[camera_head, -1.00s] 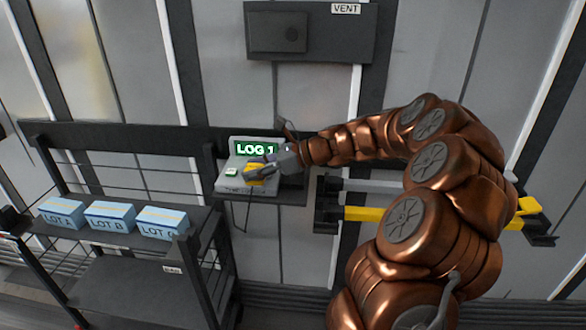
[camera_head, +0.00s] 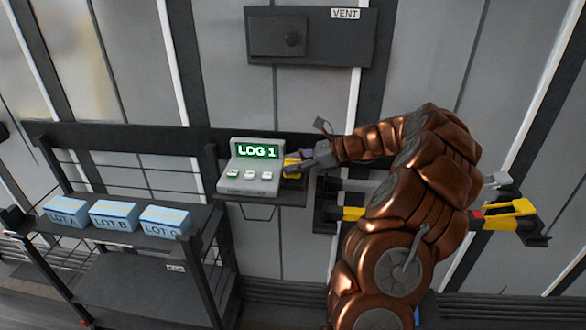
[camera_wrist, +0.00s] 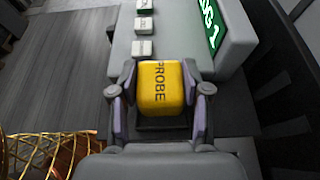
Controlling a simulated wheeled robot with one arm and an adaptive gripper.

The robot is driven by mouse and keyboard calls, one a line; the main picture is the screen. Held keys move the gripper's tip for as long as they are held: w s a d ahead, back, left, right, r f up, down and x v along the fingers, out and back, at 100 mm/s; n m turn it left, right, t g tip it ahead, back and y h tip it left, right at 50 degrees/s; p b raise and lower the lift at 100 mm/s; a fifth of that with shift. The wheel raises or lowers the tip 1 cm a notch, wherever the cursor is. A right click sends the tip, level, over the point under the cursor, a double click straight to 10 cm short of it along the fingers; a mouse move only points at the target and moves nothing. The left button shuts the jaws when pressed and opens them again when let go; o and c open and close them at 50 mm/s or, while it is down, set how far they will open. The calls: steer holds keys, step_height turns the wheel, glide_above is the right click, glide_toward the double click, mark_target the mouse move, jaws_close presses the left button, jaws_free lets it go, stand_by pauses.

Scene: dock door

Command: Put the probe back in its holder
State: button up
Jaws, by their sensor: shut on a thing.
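The probe (camera_wrist: 160,86) is a yellow block marked PROBE, held between the two fingers of my gripper (camera_wrist: 158,100) in the wrist view. In the head view the yellow probe (camera_head: 292,166) shows at the right side of the grey logger (camera_head: 240,186), with my gripper (camera_head: 304,165) shut on it from the right. The logger's screen reads LOG 1, and its buttons show below. A dark part lies just under the probe in the wrist view; I cannot tell whether the probe is seated in a holder there.
A cart (camera_head: 120,262) with blue boxes (camera_head: 113,215) marked LOT stands at the left. A VENT box (camera_head: 310,37) hangs on the wall above. A yellow-handled bar (camera_head: 507,214) sits at the right, partly behind my arm. The logger stands on a dark shelf (camera_head: 262,198).

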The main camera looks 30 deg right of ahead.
steer(key=shift+f+p, duration=0.3)
steer(key=shift+f, duration=0.85)
steer(key=shift+f, duration=0.1)
steer(key=o, duration=1.4)
steer(key=shift+c, duration=0.2)
steer(key=b+v, duration=0.2)
steer(key=v, duration=1)
